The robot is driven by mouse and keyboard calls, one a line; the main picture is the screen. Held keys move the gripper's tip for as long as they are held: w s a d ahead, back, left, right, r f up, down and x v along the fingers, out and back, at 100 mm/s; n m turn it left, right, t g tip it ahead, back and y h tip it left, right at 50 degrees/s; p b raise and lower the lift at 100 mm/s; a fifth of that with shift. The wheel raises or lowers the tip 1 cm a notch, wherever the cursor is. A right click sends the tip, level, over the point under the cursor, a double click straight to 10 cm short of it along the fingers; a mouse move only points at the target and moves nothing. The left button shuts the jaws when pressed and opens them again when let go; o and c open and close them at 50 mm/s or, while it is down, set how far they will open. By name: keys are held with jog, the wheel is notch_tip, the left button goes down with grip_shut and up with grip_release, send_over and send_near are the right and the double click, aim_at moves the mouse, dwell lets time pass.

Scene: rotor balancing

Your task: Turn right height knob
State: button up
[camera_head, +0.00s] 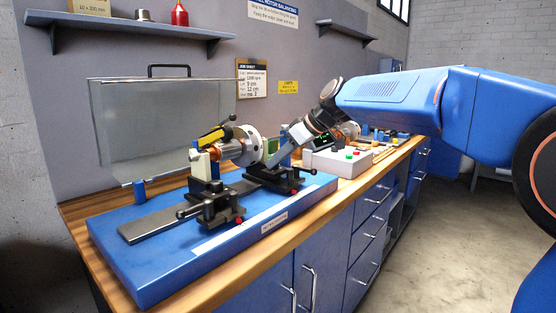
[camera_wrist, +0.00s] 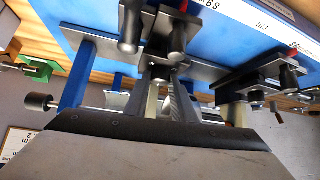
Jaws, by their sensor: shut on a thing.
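The balancing stand has a blue base (camera_head: 135,270) and a dark rail (camera_head: 150,225) carrying two black supports. The left support (camera_head: 212,200) and right support (camera_head: 278,180) stand apart along the rail. A rotor (camera_head: 243,146) with a silver disc and copper part lies above them. My gripper (camera_head: 278,158) reaches down to the right support from the upper right. In the wrist view my gripper's fingers (camera_wrist: 162,78) come together on a small dark knob, which I take as the right height knob, by the right support (camera_wrist: 155,35). The fingers mostly hide the knob.
A clear guard (camera_head: 160,125) with a black handle stands behind the base. A grey control box (camera_head: 340,160) with coloured buttons sits to the right of the base on the wooden bench. The left support (camera_wrist: 245,75) is close beside my gripper in the wrist view.

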jog(key=shift+s+a+m+t+h, duration=0.15)
jog(key=shift+m+t+h, duration=0.5)
jog(key=shift+m, duration=0.5)
jog(key=shift+s+m+t+h, duration=0.1)
jog(key=shift+m+t+h, duration=0.35)
jog(key=shift+m+t, duration=0.5)
jog(key=shift+m, duration=0.3)
jog(key=o, duration=1.1)
jog(key=shift+c, duration=0.2)
jog(key=v, duration=1.7)
jog(key=shift+r, duration=0.25)
jog(key=shift+w, duration=0.1)
